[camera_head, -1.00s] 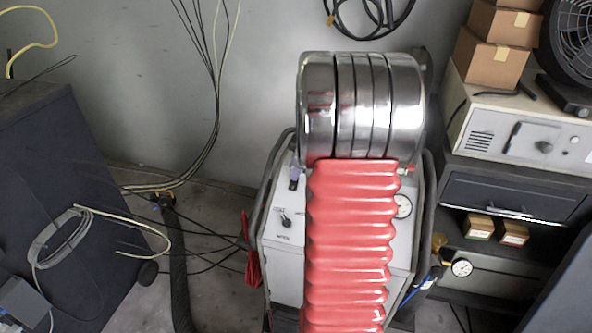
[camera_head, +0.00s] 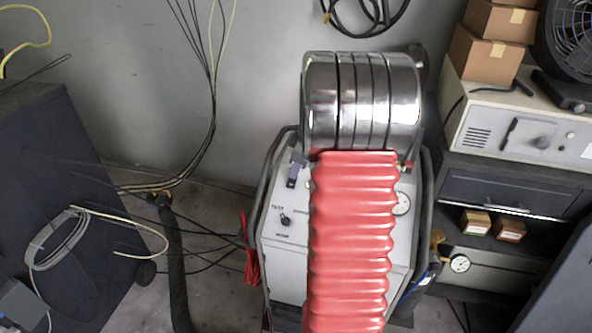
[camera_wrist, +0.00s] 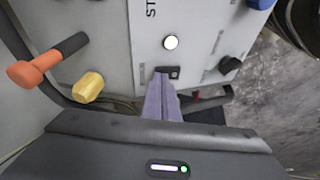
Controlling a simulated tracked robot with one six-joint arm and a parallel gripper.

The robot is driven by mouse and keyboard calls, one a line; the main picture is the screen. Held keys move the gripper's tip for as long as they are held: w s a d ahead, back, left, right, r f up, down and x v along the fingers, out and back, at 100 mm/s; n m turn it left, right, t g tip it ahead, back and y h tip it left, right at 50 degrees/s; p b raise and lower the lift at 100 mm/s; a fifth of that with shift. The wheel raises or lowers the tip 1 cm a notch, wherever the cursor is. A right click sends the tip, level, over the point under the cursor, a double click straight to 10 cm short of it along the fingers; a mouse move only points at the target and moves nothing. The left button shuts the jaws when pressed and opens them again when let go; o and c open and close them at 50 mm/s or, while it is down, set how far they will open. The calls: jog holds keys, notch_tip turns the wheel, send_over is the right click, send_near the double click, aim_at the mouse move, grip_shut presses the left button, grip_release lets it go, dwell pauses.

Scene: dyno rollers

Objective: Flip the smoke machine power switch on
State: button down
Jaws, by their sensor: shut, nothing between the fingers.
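The smoke machine (camera_head: 285,259) is a pale cabinet with dark side rails, partly hidden behind my red-sleeved arm. In the wrist view its panel (camera_wrist: 200,20) shows a lit white round button (camera_wrist: 171,42), and below it a small dark switch (camera_wrist: 174,72). My gripper (camera_wrist: 163,74) has its grey-purple fingers closed together, with the tips at the left side of that switch. I cannot tell whether they touch it or which way it is set. In the head view the gripper's fingers (camera_head: 296,172) appear at the panel's upper left, above a black knob (camera_head: 286,220).
A black knob (camera_wrist: 230,65) sits right of the switch in the wrist view. An orange handle (camera_wrist: 48,62) and a yellow knob (camera_wrist: 89,86) stand left. A dark cabinet (camera_head: 50,210) is left, an instrument shelf (camera_head: 510,185) right. Cables and a hose (camera_head: 176,265) cross the floor.

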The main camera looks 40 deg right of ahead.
jog(key=shift+a, duration=0.1)
jog(key=shift+s+a, duration=0.35)
jog(key=shift+a, duration=0.2)
jog(key=shift+a+r, duration=0.2)
jog(key=shift+r, duration=0.25)
jog(key=w+d+v, duration=0.1)
jog(key=v, duration=1.1)
jog(key=shift+r, duration=0.45)
